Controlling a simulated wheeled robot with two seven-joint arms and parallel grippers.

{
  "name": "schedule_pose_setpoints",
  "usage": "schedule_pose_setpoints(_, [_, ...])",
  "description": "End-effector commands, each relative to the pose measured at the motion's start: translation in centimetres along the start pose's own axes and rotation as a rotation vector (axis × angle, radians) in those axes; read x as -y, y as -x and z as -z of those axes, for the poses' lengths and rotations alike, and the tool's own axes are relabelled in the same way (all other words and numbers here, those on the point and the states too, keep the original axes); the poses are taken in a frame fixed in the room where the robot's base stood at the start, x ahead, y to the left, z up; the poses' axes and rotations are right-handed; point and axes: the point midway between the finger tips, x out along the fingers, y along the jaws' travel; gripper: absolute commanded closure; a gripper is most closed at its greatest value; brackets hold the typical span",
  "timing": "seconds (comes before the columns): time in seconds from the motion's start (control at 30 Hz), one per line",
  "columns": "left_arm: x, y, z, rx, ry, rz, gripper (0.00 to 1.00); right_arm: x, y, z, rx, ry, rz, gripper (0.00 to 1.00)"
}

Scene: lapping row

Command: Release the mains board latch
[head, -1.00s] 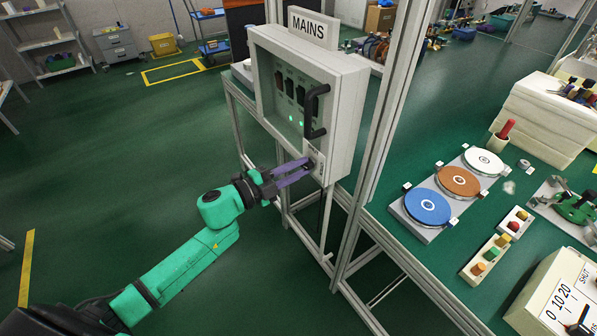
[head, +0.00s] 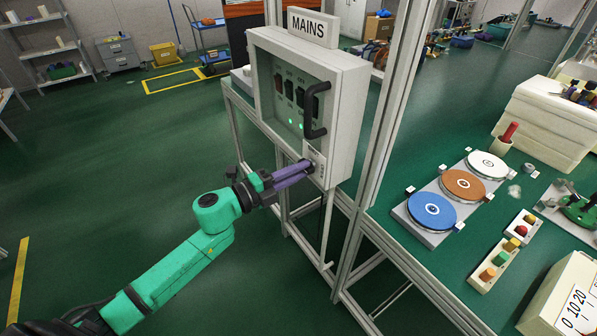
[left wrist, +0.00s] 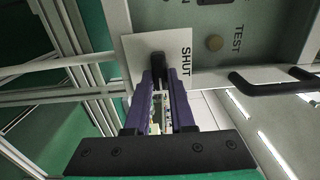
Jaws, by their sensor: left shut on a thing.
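The mains board (head: 300,100) is a pale grey box on a metal frame, with a sign reading MAINS on top. Its clear-fronted door shows dark switches and green lights and has a black handle (head: 316,110). The latch (left wrist: 157,58) is a small dark piece on a white plate (left wrist: 178,42) marked SHUT, at the door's lower edge. My left gripper (head: 307,168) has its purple fingers at this latch; in the left wrist view its fingertips (left wrist: 159,76) are closed on it. The fingers hide part of the latch. My right gripper is not in view.
Metal frame posts (head: 385,100) stand right beside the board. A green bench to the right holds blue, brown and white discs (head: 431,211), a button box (head: 495,265) and a pale block stack (head: 545,115). The floor left of the board is clear.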

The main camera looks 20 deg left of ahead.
Motion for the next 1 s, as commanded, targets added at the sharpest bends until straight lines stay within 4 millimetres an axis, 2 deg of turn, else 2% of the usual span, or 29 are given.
schedule_pose_setpoints(0.17, [-0.1,0.0,0.0,0.001,-0.001,-0.002,1.0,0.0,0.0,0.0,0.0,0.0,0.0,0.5])
schedule_pose_setpoints(0.2, [-0.1,0.0,0.0,0.0,-0.001,-0.002,0.7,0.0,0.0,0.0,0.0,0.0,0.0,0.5])
schedule_pose_setpoints(0.27, [-0.1,0.0,0.0,0.0,-0.001,-0.002,0.47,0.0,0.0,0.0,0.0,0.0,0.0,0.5])
schedule_pose_setpoints(0.67, [-0.2,0.6,-0.1,0.001,0.002,-0.002,0.47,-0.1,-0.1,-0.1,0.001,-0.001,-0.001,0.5])
schedule_pose_setpoints(0.77, [-0.3,1.9,0.0,0.001,0.001,-0.003,0.47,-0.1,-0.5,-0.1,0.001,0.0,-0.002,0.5])
schedule_pose_setpoints(1.0, [-0.5,7.5,0.1,0.001,0.005,-0.005,0.47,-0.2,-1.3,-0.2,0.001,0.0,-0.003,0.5])
